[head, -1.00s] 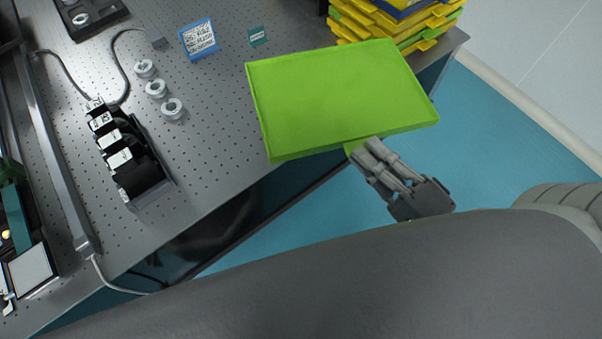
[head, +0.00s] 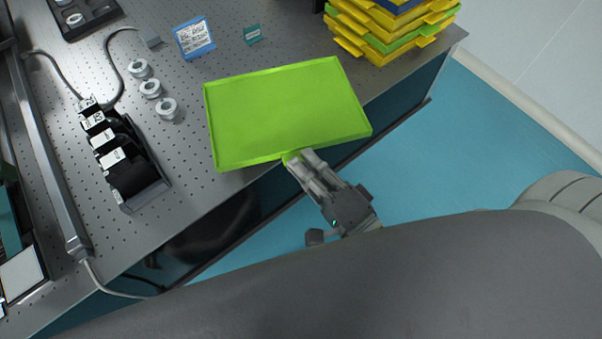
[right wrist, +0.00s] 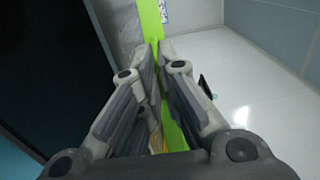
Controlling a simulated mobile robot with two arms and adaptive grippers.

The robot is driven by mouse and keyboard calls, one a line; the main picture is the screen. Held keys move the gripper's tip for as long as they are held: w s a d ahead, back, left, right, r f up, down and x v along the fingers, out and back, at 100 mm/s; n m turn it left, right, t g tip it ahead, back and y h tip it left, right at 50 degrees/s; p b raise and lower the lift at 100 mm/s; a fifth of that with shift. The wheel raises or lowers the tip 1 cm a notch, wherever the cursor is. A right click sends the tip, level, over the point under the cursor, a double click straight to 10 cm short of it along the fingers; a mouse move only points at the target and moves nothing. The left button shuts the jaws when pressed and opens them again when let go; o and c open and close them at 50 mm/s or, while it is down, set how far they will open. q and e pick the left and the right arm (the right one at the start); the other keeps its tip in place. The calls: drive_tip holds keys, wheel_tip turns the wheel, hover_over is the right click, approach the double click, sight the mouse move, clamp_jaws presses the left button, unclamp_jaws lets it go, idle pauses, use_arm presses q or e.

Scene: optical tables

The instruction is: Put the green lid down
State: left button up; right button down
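The green lid (head: 285,112) is a flat, bright green rectangle with a low raised rim. In the head view it appears over the front part of the perforated metal table, its near edge close to the table's front edge. My right gripper (head: 299,163) is shut on the near edge of the lid. In the right wrist view the lid (right wrist: 155,55) shows edge-on as a green strip between the fingers of the right gripper (right wrist: 160,72). I cannot tell whether the lid touches the table. My left gripper is not in view.
A stack of yellow and green trays (head: 390,28) stands at the table's back right corner.

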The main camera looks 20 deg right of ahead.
drive_tip(key=shift+w+a+f, duration=0.1)
drive_tip(key=shift+a+f, duration=0.1)
drive_tip(key=shift+w+a+f+b, duration=0.15)
drive_tip(key=shift+f+b, duration=0.1)
drive_tip(key=shift+f, duration=0.7)
drive_tip(key=shift+s+a+f+b, duration=0.1)
drive_tip(key=shift+f+b, duration=0.1)
drive_tip(key=shift+f, duration=0.7)
drive_tip(key=shift+f, duration=0.15)
drive_tip(key=c, duration=1.6)
unclamp_jaws()
drive_tip(key=shift+c, duration=0.2)
